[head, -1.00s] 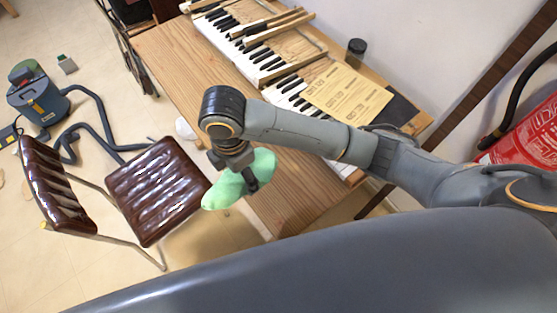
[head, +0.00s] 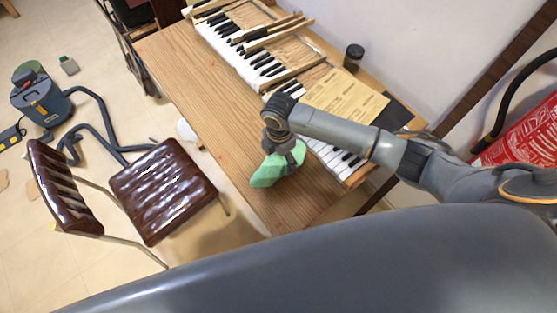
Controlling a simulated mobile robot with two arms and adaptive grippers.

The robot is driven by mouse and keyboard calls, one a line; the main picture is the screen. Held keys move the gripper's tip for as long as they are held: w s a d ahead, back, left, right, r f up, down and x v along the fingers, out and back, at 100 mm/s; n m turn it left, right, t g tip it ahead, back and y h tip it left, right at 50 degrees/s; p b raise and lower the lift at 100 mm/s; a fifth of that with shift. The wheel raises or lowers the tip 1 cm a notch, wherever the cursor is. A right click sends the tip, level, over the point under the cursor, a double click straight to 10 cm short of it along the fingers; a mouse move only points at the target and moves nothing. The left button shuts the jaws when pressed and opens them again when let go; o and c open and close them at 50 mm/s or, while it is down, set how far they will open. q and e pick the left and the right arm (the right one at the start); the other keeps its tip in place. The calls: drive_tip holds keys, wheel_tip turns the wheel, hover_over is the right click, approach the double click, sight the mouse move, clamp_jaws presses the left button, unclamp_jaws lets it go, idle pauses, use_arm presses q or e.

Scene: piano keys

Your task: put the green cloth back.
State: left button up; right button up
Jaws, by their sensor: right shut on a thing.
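The green cloth (head: 268,173) hangs bunched in my right gripper (head: 284,160), which is shut on it. Gripper and cloth are over the wooden table (head: 205,110), near its front part and left of the piano keys. I cannot tell whether the cloth touches the tabletop. My arm and wrist hide part of the cloth and some of the keys. My left gripper is not in view.
Piano keys (head: 228,52) with loose wooden pieces lie along the table. A printed sheet (head: 343,98) and a dark jar (head: 353,58) are at the right. A brown chair (head: 165,190) stands left of the table.

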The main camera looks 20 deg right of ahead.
sight(279, 159)
drive_tip(key=shift+a+f, duration=0.1)
drive_tip(key=shift+f, duration=1.2)
drive_tip(key=o, duration=1)
drive_tip(key=shift+f, duration=0.1)
wheel_tip(279, 159, up, 12)
drive_tip(key=shift+r+b, duration=0.15)
drive_tip(key=shift+b, duration=0.45)
